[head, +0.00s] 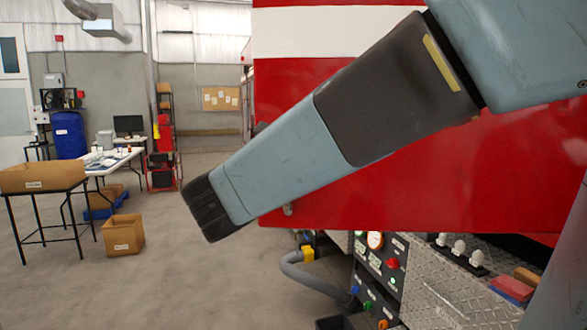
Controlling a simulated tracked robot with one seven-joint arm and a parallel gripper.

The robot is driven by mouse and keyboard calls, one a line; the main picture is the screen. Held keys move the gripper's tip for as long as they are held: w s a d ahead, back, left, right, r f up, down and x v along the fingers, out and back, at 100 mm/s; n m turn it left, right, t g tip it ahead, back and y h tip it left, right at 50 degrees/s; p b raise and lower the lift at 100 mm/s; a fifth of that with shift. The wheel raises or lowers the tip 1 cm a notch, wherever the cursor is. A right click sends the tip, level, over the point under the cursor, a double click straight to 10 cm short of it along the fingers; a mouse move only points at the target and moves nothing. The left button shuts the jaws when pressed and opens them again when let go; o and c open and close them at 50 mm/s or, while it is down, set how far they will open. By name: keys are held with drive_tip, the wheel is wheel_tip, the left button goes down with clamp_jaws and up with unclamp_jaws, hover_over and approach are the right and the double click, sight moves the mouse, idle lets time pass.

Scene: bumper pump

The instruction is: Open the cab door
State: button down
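The red truck body (450,200) with a white band (330,32) fills the middle and right of the head view. I cannot make out a separate cab door, door seam or door handle on it. My own blue-grey and black arm crosses in front of the truck from upper right to lower left and hides much of it. Its dark ribbed end shows left of the truck's edge. No gripper fingers can be made out, and nothing is seen held.
Below the red body is a control panel (372,275) with coloured knobs, diamond plate (440,300) and a grey hose (305,280). At left are a table with a cardboard box (40,177), a box on the floor (123,236) and a blue barrel (70,135). The floor between is clear.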

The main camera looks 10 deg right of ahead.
drive_tip(key=shift+s+d, duration=0.15)
drive_tip(key=c, duration=1)
unclamp_jaws()
drive_tip(key=shift+d, duration=0.15)
drive_tip(key=shift+v, duration=6.9)
